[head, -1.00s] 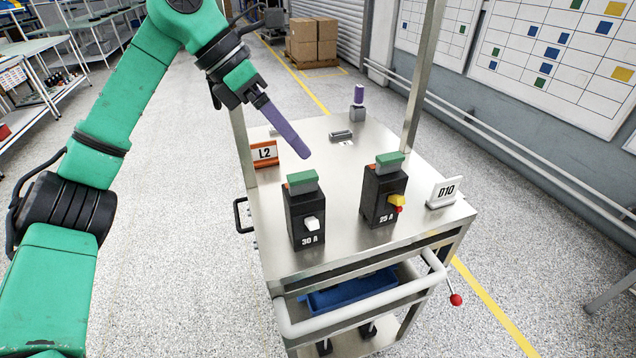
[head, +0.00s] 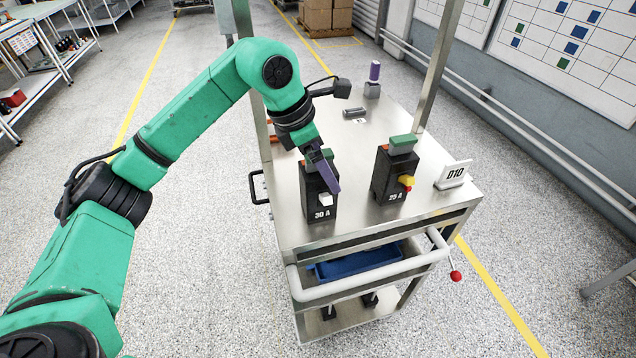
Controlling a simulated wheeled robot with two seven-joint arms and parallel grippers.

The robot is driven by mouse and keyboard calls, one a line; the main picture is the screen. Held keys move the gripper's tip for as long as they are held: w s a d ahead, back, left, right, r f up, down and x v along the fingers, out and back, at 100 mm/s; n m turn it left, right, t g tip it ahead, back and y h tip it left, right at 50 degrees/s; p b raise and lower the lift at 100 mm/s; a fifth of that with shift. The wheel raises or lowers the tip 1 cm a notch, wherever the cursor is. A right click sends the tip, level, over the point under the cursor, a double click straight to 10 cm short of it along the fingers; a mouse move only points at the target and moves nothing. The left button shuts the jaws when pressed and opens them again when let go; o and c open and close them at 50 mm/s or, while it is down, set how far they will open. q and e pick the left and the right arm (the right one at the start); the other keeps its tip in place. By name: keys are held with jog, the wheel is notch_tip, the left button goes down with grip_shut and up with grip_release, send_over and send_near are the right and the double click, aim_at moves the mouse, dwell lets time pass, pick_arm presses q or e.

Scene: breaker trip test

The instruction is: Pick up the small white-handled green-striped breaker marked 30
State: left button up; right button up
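The small black breaker marked 30 A (head: 313,203) stands upright on the steel cart top (head: 350,218). It has a white handle on its front and a green band at its top. My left gripper (head: 331,182) comes in from above and behind, and its purple finger overlaps the breaker's upper front, just above the white handle. Only one finger shows clearly, so I cannot tell its opening or whether it touches the breaker. My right gripper is not in view.
A similar breaker marked 25 A (head: 384,178), with a yellow handle, stands to the right. A purple-topped grey piece (head: 373,88) and a small grey block (head: 355,113) are farther back. Two steel posts rise from the cart.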

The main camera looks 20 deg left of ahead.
pick_arm(q)
jog(key=shift+w, duration=0.1)
jog(key=c, duration=0.3)
grip_shut()
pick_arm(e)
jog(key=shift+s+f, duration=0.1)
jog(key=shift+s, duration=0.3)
